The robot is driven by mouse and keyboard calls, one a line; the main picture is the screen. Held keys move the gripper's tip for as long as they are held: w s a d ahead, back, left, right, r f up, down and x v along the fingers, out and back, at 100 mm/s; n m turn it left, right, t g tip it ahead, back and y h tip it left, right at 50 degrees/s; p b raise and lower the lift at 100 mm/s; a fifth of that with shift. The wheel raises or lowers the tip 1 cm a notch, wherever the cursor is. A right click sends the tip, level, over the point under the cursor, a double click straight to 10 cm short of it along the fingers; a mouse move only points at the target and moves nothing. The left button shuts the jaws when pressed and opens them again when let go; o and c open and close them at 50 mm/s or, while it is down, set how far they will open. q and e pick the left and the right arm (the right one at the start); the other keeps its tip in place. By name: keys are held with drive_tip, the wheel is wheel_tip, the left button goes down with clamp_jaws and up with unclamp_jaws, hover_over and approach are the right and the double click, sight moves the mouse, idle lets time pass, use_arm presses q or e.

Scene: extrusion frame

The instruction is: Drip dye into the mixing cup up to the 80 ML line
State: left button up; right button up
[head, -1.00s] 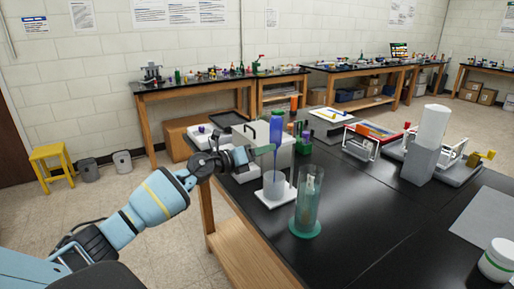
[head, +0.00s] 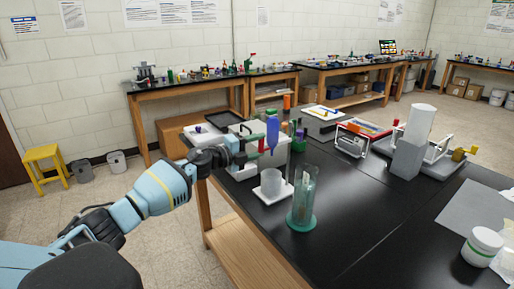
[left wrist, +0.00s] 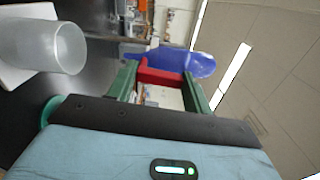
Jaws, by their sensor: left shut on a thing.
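The mixing cup (head: 271,184), frosted and translucent, stands upright on a white square plate near the table's left edge. It shows at the upper left of the left wrist view (left wrist: 52,46). I cannot read its marks or tell its level. My left gripper (head: 249,146) is shut on a red part (left wrist: 160,72) joined to a blue dye vessel (head: 272,129). In the head view the vessel is upright above the cup, apart from it. No stream shows between them. My right gripper is not in view.
A tall clear cylinder with a teal base (head: 301,217) stands just right of the cup. Behind are a white-and-grey device and small coloured bottles. A grey stand with a white cylinder (head: 419,126) and a white jar (head: 481,246) are further right. The black tabletop (head: 380,210) between is clear.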

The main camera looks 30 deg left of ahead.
use_arm(q)
drive_tip(key=shift+a+n, duration=0.15)
drive_tip(key=shift+n, duration=0.35)
drive_tip(key=o, duration=1)
drive_tip(key=shift+v, duration=3.85)
